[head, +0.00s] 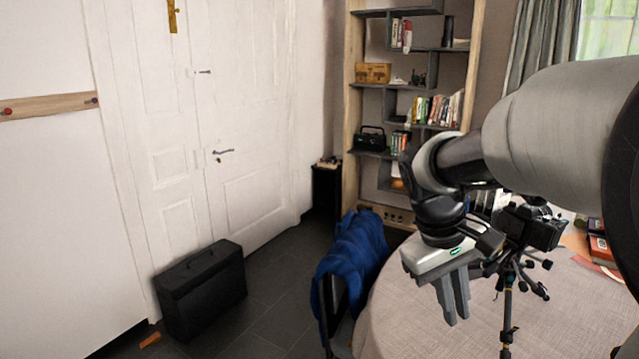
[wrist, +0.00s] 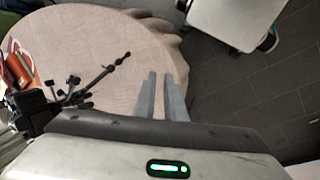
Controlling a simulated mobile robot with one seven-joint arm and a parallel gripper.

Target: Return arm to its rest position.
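My gripper (head: 457,320) hangs in front of the round table's near left part in the head view, fingers pointing down. In the wrist view my gripper (wrist: 160,76) shows two grey fingers with a narrow gap between them and nothing in it. The arm reaches in from the right side of the head view, bent down at the wrist. The round table (head: 410,335) has a beige cloth; the cloth also shows in the wrist view (wrist: 105,40). A black camera (head: 535,228) on a small tripod (head: 508,310) stands on it, just right of my gripper in the head view.
A chair with a blue cloth (head: 350,257) stands at the table's left edge. A black case (head: 202,292) stands on the dark floor by the white door (head: 245,130). A bookshelf (head: 352,100) is at the back. Books (head: 600,248) lie at the table's right. Floor between case and chair is clear.

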